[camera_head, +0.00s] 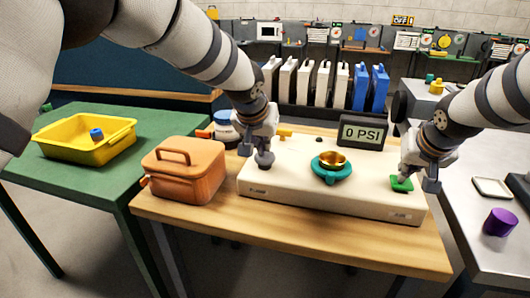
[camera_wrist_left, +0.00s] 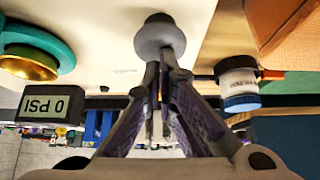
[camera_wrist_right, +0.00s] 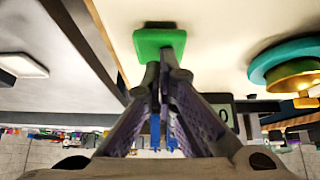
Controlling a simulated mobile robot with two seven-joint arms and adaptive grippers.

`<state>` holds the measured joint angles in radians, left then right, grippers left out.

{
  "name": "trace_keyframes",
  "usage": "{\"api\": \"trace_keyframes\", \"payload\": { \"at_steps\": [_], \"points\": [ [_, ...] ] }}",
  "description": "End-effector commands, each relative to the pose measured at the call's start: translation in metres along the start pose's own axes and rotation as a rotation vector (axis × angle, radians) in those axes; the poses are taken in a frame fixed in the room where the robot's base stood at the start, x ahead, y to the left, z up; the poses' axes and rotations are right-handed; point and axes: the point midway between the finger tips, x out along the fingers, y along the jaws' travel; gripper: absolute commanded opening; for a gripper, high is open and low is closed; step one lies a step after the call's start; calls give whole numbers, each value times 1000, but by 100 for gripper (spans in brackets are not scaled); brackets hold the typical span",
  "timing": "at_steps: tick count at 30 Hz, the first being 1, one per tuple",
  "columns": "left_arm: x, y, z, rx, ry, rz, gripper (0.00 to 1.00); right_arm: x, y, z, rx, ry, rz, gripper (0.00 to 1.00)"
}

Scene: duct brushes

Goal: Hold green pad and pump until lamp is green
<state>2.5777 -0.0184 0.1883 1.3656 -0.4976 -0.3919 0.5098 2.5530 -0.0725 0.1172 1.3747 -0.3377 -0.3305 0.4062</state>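A cream pump base (camera_head: 300,190) lies on the wooden table. A grey round pump knob (camera_head: 265,161) stands at its left end and also shows in the left wrist view (camera_wrist_left: 160,33). My left gripper (camera_head: 262,146) is shut with its fingertips at the knob; contact is hard to tell. The green pad (camera_head: 401,184) is at the right end and also shows in the right wrist view (camera_wrist_right: 158,43). My right gripper (camera_head: 410,172) is shut with its tips at the pad, seemingly touching it. The display (camera_head: 362,132) reads 0 PSI. I cannot make out a green lit lamp.
A teal ring with a brass cup (camera_head: 332,168) sits mid-base between my grippers. An orange-brown lidded box (camera_head: 184,170) stands close left of the base. A yellow tray (camera_head: 85,142) is on the green table. A purple cup (camera_head: 500,223) stands on the grey bench at right.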

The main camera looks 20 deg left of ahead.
Motion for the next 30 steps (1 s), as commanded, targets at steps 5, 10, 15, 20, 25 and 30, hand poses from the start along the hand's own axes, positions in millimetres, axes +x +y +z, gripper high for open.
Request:
{"api": "trace_keyframes", "payload": {
  "at_steps": [5,10,15,20,25,30],
  "points": [
    [7,0,6,0,-5,-1,0,1,0,1,0,-3,0,0],
    [11,0,8,-1,-4,-1,0,1,0,2,0,-4,0,0],
    [10,0,8,-1,-6,-1,0,1,0,2,0,-4,1,0],
    [3,0,3,0,-5,-1,0,1,0,2,0,-4,1,0],
    [-7,0,-4,-1,-4,0,0,1,0,1,0,-4,1,0],
    [-8,0,-5,0,-4,0,0,1,0,1,0,-3,1,0]
  ]
}}
